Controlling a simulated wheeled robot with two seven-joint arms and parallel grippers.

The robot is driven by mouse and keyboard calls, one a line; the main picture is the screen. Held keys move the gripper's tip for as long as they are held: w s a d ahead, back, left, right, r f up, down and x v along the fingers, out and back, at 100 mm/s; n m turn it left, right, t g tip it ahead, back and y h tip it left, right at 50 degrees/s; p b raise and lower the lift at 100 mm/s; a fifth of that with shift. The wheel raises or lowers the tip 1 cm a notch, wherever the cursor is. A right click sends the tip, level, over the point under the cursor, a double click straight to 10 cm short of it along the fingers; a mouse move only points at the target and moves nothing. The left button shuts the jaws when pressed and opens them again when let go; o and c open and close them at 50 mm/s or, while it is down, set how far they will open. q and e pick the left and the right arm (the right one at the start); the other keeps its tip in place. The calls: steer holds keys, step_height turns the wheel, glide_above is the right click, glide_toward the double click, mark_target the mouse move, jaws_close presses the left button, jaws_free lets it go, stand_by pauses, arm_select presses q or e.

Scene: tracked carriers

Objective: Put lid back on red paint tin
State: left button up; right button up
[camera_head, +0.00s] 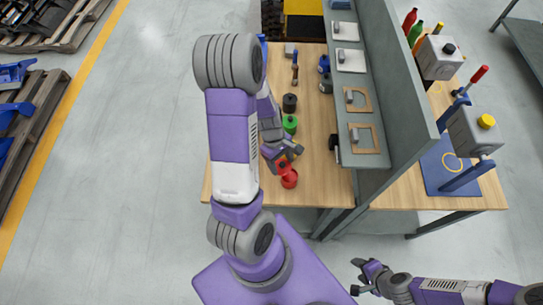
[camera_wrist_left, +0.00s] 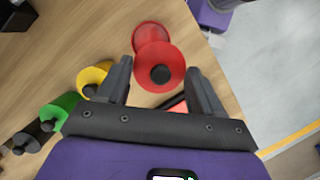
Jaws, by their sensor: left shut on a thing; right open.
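My left gripper (camera_head: 285,160) is shut on the red lid (camera_wrist_left: 172,58), a round disc with a black knob that sits between the fingers in the left wrist view. The lid also shows in the head view (camera_head: 282,168). The red paint tin (camera_head: 289,181) stands near the table's front edge, right beside the lid. In the left wrist view the tin (camera_wrist_left: 150,33) is partly hidden behind the lid, so I cannot tell whether they touch. My right gripper (camera_head: 358,277) is open and empty, away from the table at lower right.
Yellow (camera_wrist_left: 92,76), green (camera_head: 290,124) and dark (camera_head: 290,102) tins stand in a row beside the gripper. A hammer (camera_head: 295,70) and blue objects lie farther back on the wooden table (camera_head: 318,130). A grey shelf (camera_head: 405,110) bounds the right side.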

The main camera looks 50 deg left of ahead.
mark_target(288, 167)
arm_select(q)
steer(key=w+d+r+p, duration=0.1)
steer(key=d+r+p, duration=0.1)
steer(key=p, duration=0.1)
steer(key=shift+w+r+p, duration=0.1)
steer(key=shift+w+p, duration=0.1)
steer(key=shift+p, duration=0.15)
steer(key=shift+w+d+p, duration=0.2)
steer(key=shift+d+p, duration=0.05)
steer(key=shift+p, duration=0.25)
arm_select(e)
step_height(288, 167, up, 6)
arm_select(q)
step_height(288, 167, down, 7)
steer(key=b, duration=0.6)
steer(key=shift+r, duration=0.2)
arm_select(e)
step_height(288, 167, down, 6)
steer(key=shift+r, duration=0.15)
arm_select(q)
steer(key=shift+f, duration=0.1)
stand_by(0.3)
steer(key=o, duration=1.1)
steer(key=shift+o, duration=0.4)
